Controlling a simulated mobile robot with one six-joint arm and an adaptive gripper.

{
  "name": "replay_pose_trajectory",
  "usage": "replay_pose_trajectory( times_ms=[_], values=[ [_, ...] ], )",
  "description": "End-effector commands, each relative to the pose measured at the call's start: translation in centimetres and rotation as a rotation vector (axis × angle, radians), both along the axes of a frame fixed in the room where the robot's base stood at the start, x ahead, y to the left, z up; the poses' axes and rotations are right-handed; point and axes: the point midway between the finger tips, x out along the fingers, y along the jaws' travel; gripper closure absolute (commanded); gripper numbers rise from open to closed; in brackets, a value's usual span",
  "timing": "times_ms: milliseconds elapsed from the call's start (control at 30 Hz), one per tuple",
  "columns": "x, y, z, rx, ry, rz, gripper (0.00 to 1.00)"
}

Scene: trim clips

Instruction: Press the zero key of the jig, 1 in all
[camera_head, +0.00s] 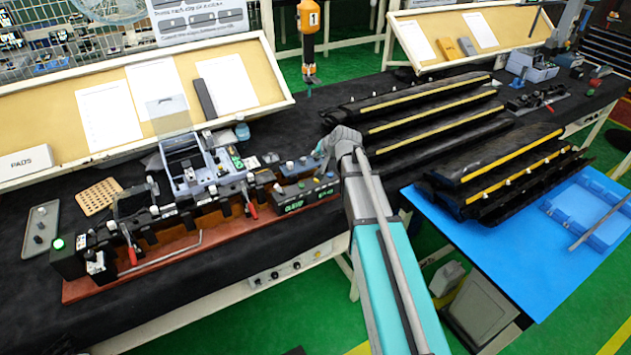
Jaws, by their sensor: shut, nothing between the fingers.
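The jig (150,262) is a long reddish-brown base with black clamps and red-handled levers, lying along the front of the black-covered bench. At its right end is a dark box with a green lit display (293,206) and small keys on its top. A black box with a green light (58,244) is at its left end. My gripper (326,165) is shut and empty, just above the right end of the display box. My arm partly hides that end, and I cannot tell whether the fingertips touch a key. The key labels are too small to read.
A grey-blue bin (186,171) stands behind the jig. Long black trim parts with yellow strips (430,127) lie to the right of my arm. A yellow-orange hanging tool (309,22) is above the bench. A blue table (505,262) is at right.

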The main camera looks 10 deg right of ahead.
Motion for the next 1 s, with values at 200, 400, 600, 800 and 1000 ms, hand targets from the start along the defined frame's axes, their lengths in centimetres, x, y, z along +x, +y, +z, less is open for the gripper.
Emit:
replay_pose_trajectory(
  times_ms=[200,400,600,800,1000],
  values=[
    [0.0,0.0,-1.8,-0.001,0.0,0.001,1.0],
    [0.0,0.1,-3.5,0.0,0.001,0.001,1.0],
    [0.0,0.1,-5.2,0.0,0.001,0.001,1.0],
    [0.0,0.1,-6.7,0.0,0.001,0.001,1.0],
    [0.0,0.1,-7.8,0.0,0.0,0.002,1.0]
  ],
)
